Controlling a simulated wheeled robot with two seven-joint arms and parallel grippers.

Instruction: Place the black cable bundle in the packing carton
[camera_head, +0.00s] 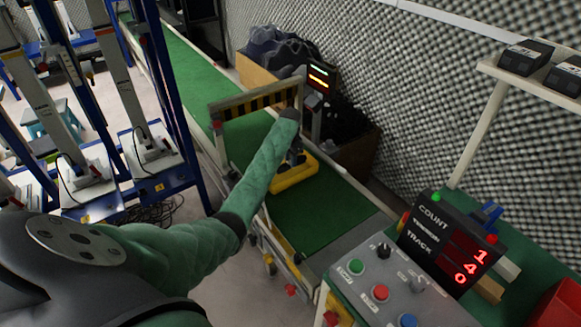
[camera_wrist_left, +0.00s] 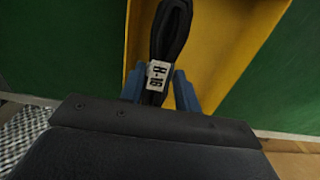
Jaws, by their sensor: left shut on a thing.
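The black cable bundle (camera_wrist_left: 170,35) has a white tag and sits between the blue fingers of my left gripper (camera_wrist_left: 160,90) in the left wrist view. The gripper is shut on it, over a yellow tray (camera_wrist_left: 220,60). In the head view my green-sleeved left arm reaches over the belt, and the gripper (camera_head: 295,157) is small and partly hidden by the wrist, just above the yellow tray (camera_head: 296,178). A brown carton (camera_head: 357,157) with black contents stands beside the belt. Another brown carton (camera_head: 252,76) behind it holds dark bundles. I cannot tell which is the packing carton. My right gripper is not in view.
A green conveyor belt (camera_head: 315,208) runs from back left to front, crossed by a striped gate (camera_head: 255,102). A control panel (camera_head: 385,285) and count display (camera_head: 450,240) stand at front right. Blue-framed racks are at left. A foam wall closes the right side.

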